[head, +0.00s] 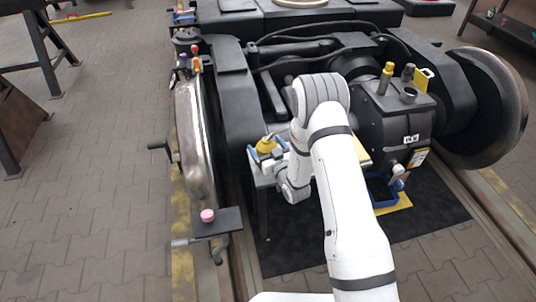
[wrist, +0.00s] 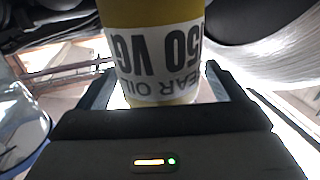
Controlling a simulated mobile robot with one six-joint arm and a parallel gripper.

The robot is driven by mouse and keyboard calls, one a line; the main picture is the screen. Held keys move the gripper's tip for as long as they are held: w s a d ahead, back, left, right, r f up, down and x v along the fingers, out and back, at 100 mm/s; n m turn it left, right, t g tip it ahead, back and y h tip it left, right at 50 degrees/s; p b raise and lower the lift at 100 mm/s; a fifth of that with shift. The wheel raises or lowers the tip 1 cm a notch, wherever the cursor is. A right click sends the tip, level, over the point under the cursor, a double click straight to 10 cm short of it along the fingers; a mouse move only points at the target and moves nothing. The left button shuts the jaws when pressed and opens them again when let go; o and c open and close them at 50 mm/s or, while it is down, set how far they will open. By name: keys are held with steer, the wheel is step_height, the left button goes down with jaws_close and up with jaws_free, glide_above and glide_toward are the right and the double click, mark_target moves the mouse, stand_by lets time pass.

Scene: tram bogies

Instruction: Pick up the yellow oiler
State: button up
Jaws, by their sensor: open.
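The yellow oiler (head: 265,146) stands on a small table beside the bogie in the head view, its upper part showing next to my arm. In the wrist view a yellow can (wrist: 150,95) with a white band reading gear oil, upside down in the picture, fills the top middle. My gripper (wrist: 158,88) is open, with one finger on each side of the can. I cannot tell whether either finger touches it. My gripper also shows at the oiler in the head view (head: 267,157), partly hidden by my wrist.
The black gearbox (head: 396,125) stands to the right with a yellow-topped bottle (head: 387,78) and small metal parts on top. A blue bin (head: 381,190) sits below it. A crank (head: 160,147) and a plate with a pink knob (head: 207,215) lie left.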

steer(key=shift+w+a, duration=0.35)
steer(key=shift+w, duration=0.3)
steer(key=shift+c, duration=0.3)
steer(key=c, duration=1.3)
step_height(320, 180, up, 10)
steer(key=shift+p, duration=1.15)
